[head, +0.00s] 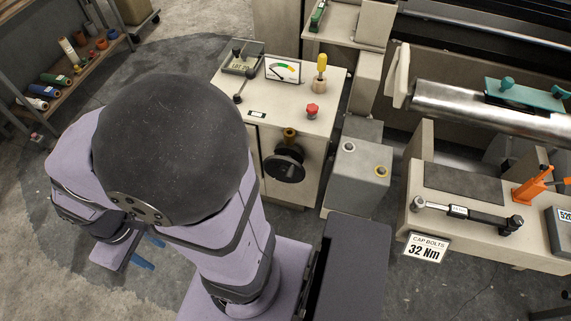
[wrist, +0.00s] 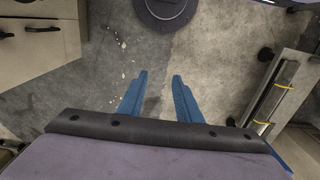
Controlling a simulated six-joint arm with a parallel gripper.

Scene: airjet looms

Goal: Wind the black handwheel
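The black handwheel (head: 284,164) is on the front face of a beige cabinet (head: 255,136) in the head view. It is a dark disc with a small crank knob at its side, and a brass-coloured fitting (head: 289,134) sits just above it. My gripper (head: 144,252) is low at the left in the head view, partly hidden by my arm, and well apart from the handwheel. In the wrist view my gripper (wrist: 158,80) shows two blue fingers spread apart with nothing between them, over bare floor. The handwheel is not identifiable in the wrist view.
A grey block (head: 358,160) stands right of the cabinet. A bench with a torque wrench (head: 466,212) is at right, a shelf (head: 75,88) at upper left. Floor between is clear.

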